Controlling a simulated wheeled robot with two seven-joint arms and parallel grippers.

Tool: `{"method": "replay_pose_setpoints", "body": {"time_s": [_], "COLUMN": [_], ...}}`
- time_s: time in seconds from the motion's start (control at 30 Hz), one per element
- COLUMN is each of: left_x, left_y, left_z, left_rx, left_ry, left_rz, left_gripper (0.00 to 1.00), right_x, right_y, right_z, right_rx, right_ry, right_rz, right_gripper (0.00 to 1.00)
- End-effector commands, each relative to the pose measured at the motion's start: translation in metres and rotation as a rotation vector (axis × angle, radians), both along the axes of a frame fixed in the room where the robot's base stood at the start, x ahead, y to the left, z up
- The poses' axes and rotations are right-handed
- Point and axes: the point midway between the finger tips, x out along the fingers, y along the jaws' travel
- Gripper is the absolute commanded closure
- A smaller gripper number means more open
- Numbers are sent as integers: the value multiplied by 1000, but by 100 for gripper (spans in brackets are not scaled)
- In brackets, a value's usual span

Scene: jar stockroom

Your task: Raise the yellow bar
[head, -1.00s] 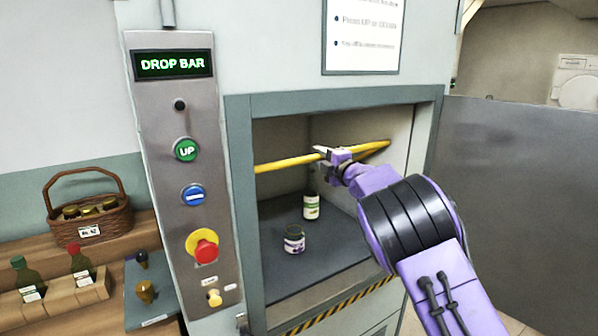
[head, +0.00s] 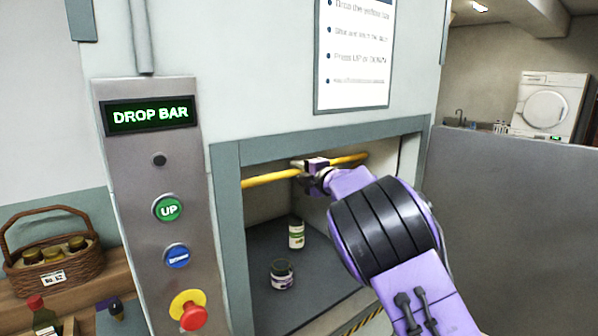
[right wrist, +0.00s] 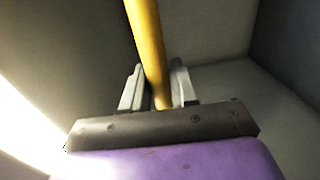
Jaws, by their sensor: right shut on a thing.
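The yellow bar (head: 270,178) runs across the upper part of the lift opening in the head view. My right gripper (head: 300,168) is shut on the bar near its middle. In the right wrist view the yellow bar (right wrist: 146,45) passes between the two grey fingers of the gripper (right wrist: 155,88). The control panel (head: 150,230) left of the opening has a display (head: 150,114) reading DROP BAR, a green UP button (head: 168,208), a blue button (head: 177,257) and a red stop knob (head: 192,316). My left gripper is not in view.
Two jars, a taller one (head: 296,236) and a shorter dark one (head: 282,277), stand on the floor of the opening below the bar. A wicker basket (head: 75,272) of jars stands at the left. A grey partition (head: 510,220) borders the right side.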

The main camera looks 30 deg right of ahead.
Motion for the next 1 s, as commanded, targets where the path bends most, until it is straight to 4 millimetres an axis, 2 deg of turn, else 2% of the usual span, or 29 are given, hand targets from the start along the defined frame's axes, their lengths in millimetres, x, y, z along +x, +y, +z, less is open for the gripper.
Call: {"method": "replay_pose_setpoints", "body": {"time_s": [0.03,0.07,0.1,0.33,0.43,0.63,0.8,1.0], "left_x": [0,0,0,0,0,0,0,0], "left_y": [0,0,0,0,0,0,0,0], "left_z": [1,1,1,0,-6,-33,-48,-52], "left_rx": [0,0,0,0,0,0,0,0], "left_ry": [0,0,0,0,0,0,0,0], "left_rz": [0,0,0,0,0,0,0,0], "left_gripper": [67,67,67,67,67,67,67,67], "right_x": [0,0,1,0,-6,-50,-87,-104], "right_y": [0,0,0,1,0,-6,-10,-12], "right_z": [6,6,6,4,3,1,5,8], "right_rx": [0,0,0,0,0,0,2,2], "right_ry": [-11,-11,-11,-8,-8,-10,-11,-9], "right_rz": [0,0,1,2,2,-2,-2,0], "right_gripper": [66,56,53,53,53,53,53,53]}}
